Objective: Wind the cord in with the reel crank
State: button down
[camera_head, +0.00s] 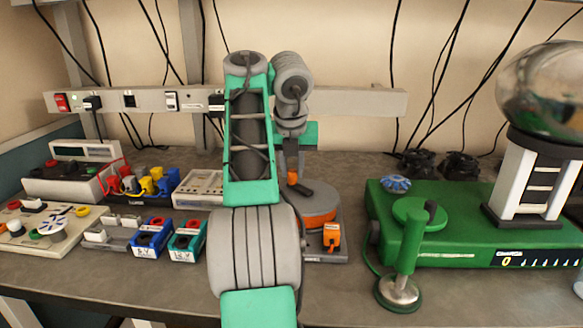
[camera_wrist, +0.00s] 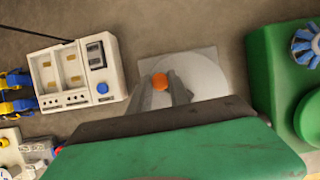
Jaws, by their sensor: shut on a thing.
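The reel's grey disc (camera_wrist: 208,82) also shows in the wrist view. The orange crank knob (camera_head: 292,179) stands up at the reel's left side. It shows in the wrist view (camera_wrist: 160,81) between the tips of my fingers. My gripper (camera_head: 292,168) points down and is shut on the knob. A small orange block (camera_head: 332,236) sits at the plate's front. I cannot make out the cord clearly.
A green machine (camera_head: 470,245) with a glass globe stands right of the reel. A white meter box (camera_head: 200,188) is close on the left, with blue and teal blocks (camera_head: 152,237) and other electrical boxes beyond. A power strip (camera_head: 340,101) with hanging black cables runs behind.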

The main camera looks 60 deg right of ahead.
aim_at(292, 194)
dwell(0.3)
jog(key=c, duration=1.2)
grip_release()
jog(key=shift+c, duration=0.2)
jog(key=p+v, duration=0.5)
jog(key=v, duration=0.2)
jog(key=shift+r+p, duration=0.3)
jog(key=shift+a, duration=0.1)
